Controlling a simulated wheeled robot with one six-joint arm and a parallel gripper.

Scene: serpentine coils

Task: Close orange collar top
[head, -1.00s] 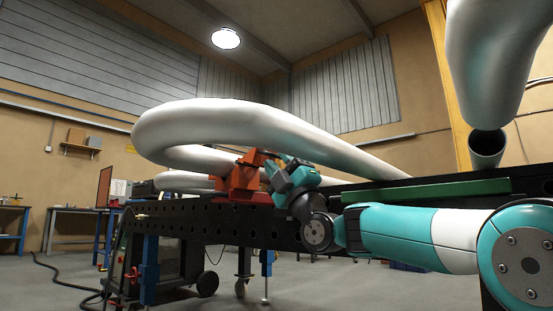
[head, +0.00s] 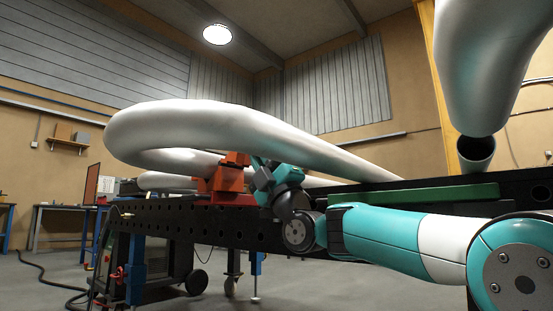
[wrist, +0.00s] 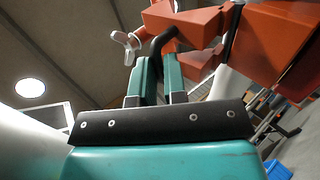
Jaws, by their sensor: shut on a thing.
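The orange collar (head: 228,178) sits around the lower pipe run on the black beam in the head view. Its orange top (wrist: 185,22) shows close up at the top of the wrist view, with more orange collar body (wrist: 275,45) to the right. A black bent handle (wrist: 163,40) reaches down from the orange top. My gripper (wrist: 160,65) has its two teal fingers shut on this handle. A silver wing nut (wrist: 127,45) stands just left of the fingers. In the head view my gripper (head: 259,170) is right of the collar; its fingertips are partly hidden.
A hanging pipe end (head: 476,150) is at far right. Open floor lies in front.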

